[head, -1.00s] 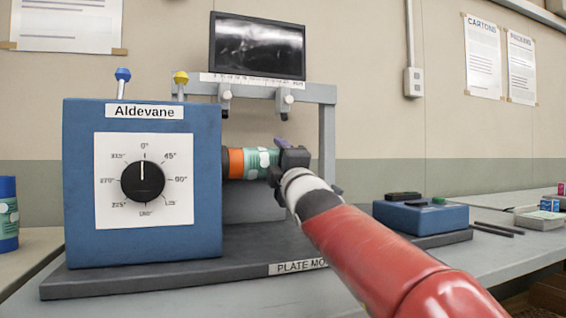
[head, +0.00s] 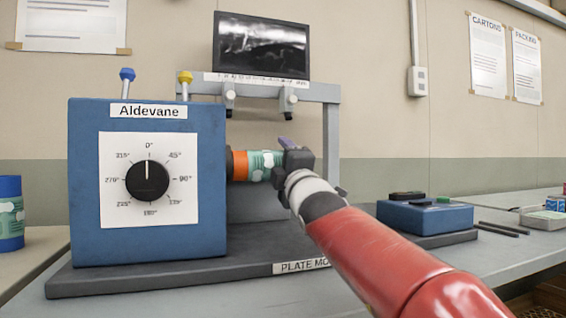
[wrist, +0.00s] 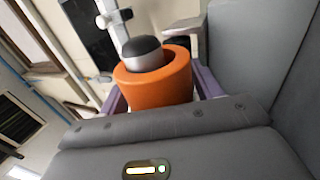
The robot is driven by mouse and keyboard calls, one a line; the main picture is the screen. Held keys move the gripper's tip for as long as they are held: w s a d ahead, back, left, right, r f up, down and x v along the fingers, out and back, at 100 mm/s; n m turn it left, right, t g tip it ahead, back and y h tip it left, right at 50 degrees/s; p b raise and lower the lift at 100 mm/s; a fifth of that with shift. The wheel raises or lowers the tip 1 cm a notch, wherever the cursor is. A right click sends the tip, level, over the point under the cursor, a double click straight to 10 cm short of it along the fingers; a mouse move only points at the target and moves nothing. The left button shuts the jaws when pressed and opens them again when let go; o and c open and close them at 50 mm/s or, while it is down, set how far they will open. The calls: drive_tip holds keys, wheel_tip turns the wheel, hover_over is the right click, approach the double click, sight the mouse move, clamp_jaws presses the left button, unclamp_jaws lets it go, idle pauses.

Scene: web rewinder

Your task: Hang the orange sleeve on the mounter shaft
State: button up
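The orange sleeve (head: 239,165) lies level beside the blue housing in the head view, with a green and white patterned band (head: 263,165) around it. My gripper (head: 283,160) is at its right end, and one purple finger shows just above it. In the wrist view the sleeve (wrist: 153,84) sits between the two purple fingers, which appear to touch its sides. The silver mounter shaft (wrist: 147,60) with its dark rounded cap shows in the sleeve's opening, so the sleeve is around the shaft. The shaft's root is mostly hidden in the head view.
The blue housing (head: 205,130) with its dial (head: 147,180) stands just left of the sleeve. A grey frame (head: 331,130) with a screen (head: 262,45) rises behind. A blue box (head: 425,216) is at right. A blue roll (head: 10,240) stands at far left.

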drive_tip(key=o, duration=0.3)
drive_tip(key=shift+f, duration=0.15)
drive_tip(key=v, duration=0.8)
